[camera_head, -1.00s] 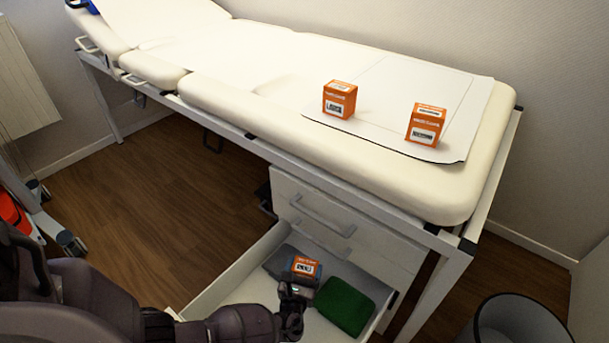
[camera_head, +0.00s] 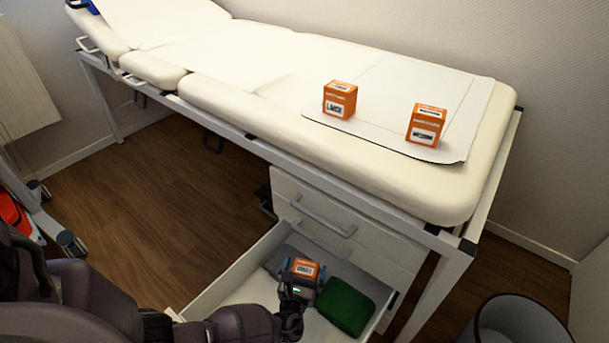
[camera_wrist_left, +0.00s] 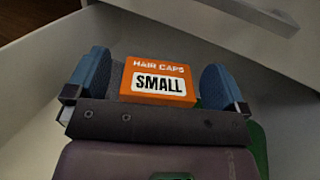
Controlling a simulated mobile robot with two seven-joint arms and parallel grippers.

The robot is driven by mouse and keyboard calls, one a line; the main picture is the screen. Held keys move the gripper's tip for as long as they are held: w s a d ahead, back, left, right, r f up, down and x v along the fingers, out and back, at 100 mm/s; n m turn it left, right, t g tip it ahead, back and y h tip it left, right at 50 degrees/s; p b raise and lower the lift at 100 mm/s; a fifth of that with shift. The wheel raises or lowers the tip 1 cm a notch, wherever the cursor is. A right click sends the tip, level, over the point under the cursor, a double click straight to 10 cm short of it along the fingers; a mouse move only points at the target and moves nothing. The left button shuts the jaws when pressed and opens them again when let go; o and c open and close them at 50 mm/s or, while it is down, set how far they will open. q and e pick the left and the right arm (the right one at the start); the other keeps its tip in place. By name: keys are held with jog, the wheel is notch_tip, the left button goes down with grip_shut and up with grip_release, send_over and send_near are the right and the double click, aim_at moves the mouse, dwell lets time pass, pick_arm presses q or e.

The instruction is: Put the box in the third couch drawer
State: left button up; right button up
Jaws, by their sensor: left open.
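An orange box (camera_head: 304,267) sits low inside the open bottom couch drawer (camera_head: 232,296). In the left wrist view the box (camera_wrist_left: 158,82) reads "HAIR CAPS SMALL" and lies between the two blue fingers of my left gripper (camera_wrist_left: 158,88), with small gaps on both sides. My left gripper (camera_head: 300,280) is open and reaches down into the drawer. Two more orange boxes stand on the couch top, one at the left (camera_head: 340,99) and one at the right (camera_head: 426,124). My right gripper is out of view.
A green folded item (camera_head: 343,306) lies in the drawer to the right of the box. The closed upper drawers (camera_head: 318,212) stand behind. A bin (camera_head: 515,325) is on the floor at the lower right. A wheeled stand (camera_head: 50,225) is at the left.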

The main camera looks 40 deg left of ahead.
pick_arm(q)
jog(key=p+v, duration=0.1)
jog(key=v, duration=0.6)
jog(key=shift+s, duration=0.25)
jog(key=shift+d, duration=0.15)
